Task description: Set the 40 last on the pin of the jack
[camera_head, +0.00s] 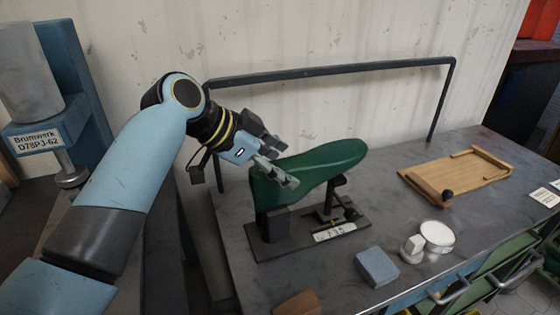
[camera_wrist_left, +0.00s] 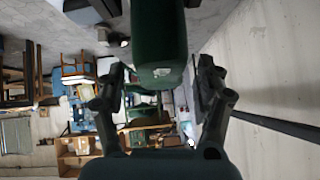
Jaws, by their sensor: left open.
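The green last (camera_head: 325,163) lies lengthwise over the dark jack (camera_head: 262,246) on the bench, its heel end over the thick post at the left and its toe pointing right above a thinner support. Whether the pin is inside the last is hidden. No size number is readable on it. My left gripper (camera_head: 280,164) is open at the heel end of the last. In the left wrist view the last (camera_wrist_left: 158,40) shows between the two spread fingers (camera_wrist_left: 162,85), with visible gaps on both sides. My right gripper is not in view.
A black rail (camera_head: 330,70) stands behind the last. A blue block (camera_head: 377,267), a white round tin (camera_head: 437,236) and a brown piece (camera_head: 298,304) lie near the front edge. A wooden board (camera_head: 445,180) lies right. Bench between jack and board is clear.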

